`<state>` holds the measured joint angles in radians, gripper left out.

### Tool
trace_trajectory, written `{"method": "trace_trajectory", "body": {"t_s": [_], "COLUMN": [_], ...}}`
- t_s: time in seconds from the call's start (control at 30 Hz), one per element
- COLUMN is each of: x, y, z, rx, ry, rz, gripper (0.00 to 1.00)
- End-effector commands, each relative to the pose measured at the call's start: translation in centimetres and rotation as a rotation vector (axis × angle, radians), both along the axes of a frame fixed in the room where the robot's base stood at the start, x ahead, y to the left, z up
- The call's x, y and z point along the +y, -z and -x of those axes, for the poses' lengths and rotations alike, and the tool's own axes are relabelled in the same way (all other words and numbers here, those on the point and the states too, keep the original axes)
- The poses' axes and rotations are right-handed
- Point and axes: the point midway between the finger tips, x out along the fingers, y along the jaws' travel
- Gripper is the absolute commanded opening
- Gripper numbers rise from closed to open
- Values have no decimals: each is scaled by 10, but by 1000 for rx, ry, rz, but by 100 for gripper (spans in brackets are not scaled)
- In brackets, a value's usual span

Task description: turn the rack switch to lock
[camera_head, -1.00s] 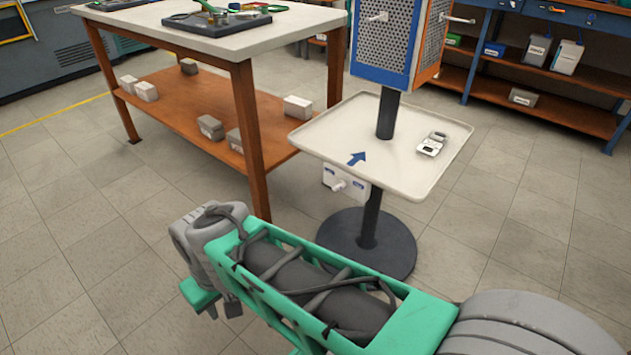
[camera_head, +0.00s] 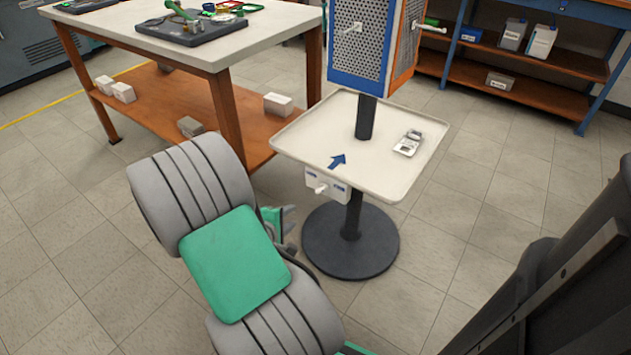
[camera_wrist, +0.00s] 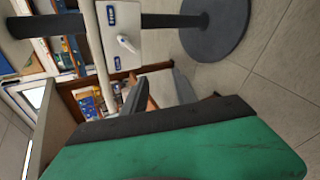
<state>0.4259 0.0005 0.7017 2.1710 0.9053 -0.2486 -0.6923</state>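The rack switch is a white box (camera_head: 328,187) under the front edge of the tray, with a light knob and blue labels. In the wrist view the switch box (camera_wrist: 121,22) is at the upper middle. Its white knob (camera_wrist: 127,43) lies slanted between two blue labels, whose words are too small to read. My gripper (camera_wrist: 160,90) shows two dark fingers apart with nothing between them, below the switch in the picture and not touching it. In the head view my gripper (camera_head: 283,222) is mostly hidden behind my arm, left of the stand and lower than the switch.
The tray (camera_head: 290,140) carries a blue arrow and a small grey device (camera_head: 408,142). Its post rises from a round dark base (camera_head: 350,262) to a perforated panel (camera_head: 357,45). A workbench (camera_head: 265,40) with a lower shelf stands left.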

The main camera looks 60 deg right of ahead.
Motion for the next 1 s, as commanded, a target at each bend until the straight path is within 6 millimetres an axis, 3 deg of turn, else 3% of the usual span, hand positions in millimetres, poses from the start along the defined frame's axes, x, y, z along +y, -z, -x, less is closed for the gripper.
{"method": "trace_trajectory", "body": {"t_s": [0.03, 0.1, 0.23, 0.7, 1.0], "x": [-19, -34, -41, -111, -115], "y": [-12, -20, -22, -2, -2], "z": [23, 38, 46, 37, 35], "rx": [142, 304, 465, 477, 477], "ry": [-61, -162, -273, -285, -288], "rz": [93, 201, 289, 301, 301], "gripper": [34, 34, 34, 34, 34]}}
